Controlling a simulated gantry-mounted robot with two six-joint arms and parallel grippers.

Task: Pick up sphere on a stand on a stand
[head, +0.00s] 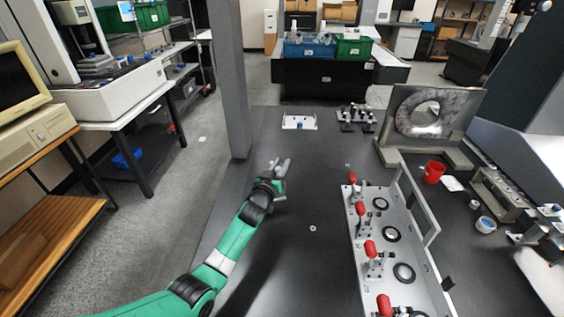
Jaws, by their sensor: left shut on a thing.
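My left gripper (281,167) is at the end of the green arm, low over the dark table, left of its middle. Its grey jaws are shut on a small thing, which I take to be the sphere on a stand. The thing is too small and too much covered by the fingers to make out its shape. I see no other sphere on a stand clearly on the table. My right gripper is not in view.
A grey fixture with red-handled clamps (370,248) stands right of the gripper. A grey column (231,80) rises at the table's left edge. A red cup (433,172) stands right. The table's middle is mostly clear.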

